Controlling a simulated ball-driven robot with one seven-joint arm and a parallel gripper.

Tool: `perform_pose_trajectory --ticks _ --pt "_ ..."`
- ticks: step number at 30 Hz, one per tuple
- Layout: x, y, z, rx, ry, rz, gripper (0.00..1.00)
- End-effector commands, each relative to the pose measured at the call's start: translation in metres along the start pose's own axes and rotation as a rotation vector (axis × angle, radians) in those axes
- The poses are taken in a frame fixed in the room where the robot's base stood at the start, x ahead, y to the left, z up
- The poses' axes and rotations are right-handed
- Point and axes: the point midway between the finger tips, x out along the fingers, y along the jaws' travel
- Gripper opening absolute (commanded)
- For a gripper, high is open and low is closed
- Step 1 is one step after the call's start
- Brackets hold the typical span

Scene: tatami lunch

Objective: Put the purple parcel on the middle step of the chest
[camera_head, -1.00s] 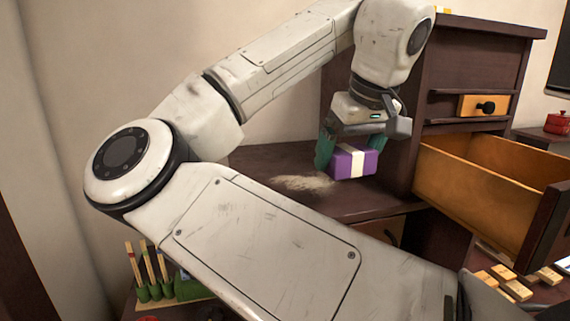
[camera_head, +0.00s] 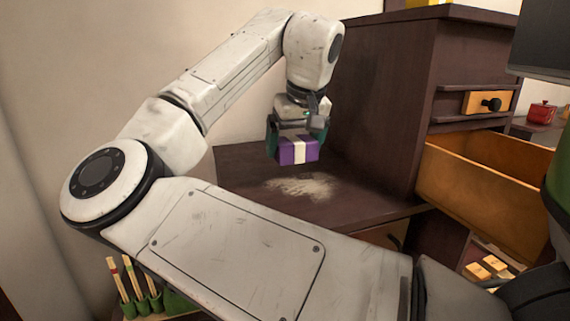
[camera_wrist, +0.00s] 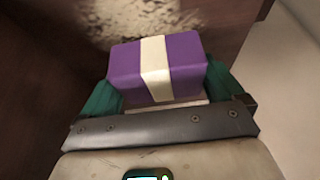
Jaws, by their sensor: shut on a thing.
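The purple parcel (camera_head: 284,152) has a cream band around it. My gripper (camera_head: 297,140) is shut on it, with a green finger at each side. In the wrist view the parcel (camera_wrist: 190,60) sits between the green fingers (camera_wrist: 158,90). The parcel is over the back left part of the dark wooden step (camera_head: 240,185) of the chest (camera_head: 465,60). It looks held above the surface, but the exact gap is hard to tell. A pale, powdery patch (camera_head: 300,187) lies on the step in front of it.
An orange-brown drawer (camera_head: 470,190) stands open at the right of the step. A small drawer with a dark knob (camera_head: 491,104) is above it. The chest's tall side wall (camera_head: 375,110) bounds the step on the right. Green holders with sticks (camera_head: 145,300) stand at lower left.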

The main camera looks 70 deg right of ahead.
Motion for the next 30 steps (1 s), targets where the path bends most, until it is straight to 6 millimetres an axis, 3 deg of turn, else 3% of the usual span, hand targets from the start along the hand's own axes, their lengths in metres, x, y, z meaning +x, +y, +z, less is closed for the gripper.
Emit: perform_pose_trajectory --ticks 11,17,29,30 --pt "0.038 -0.015 -0.009 -0.003 0.0 -0.001 0.61" --pt "0.061 -0.014 0.002 0.0 0.0 -0.002 0.61" --pt "0.067 -0.013 0.004 0.0 0.001 0.001 0.61" --pt "0.067 -0.013 0.004 0.0 0.001 0.0 0.96"
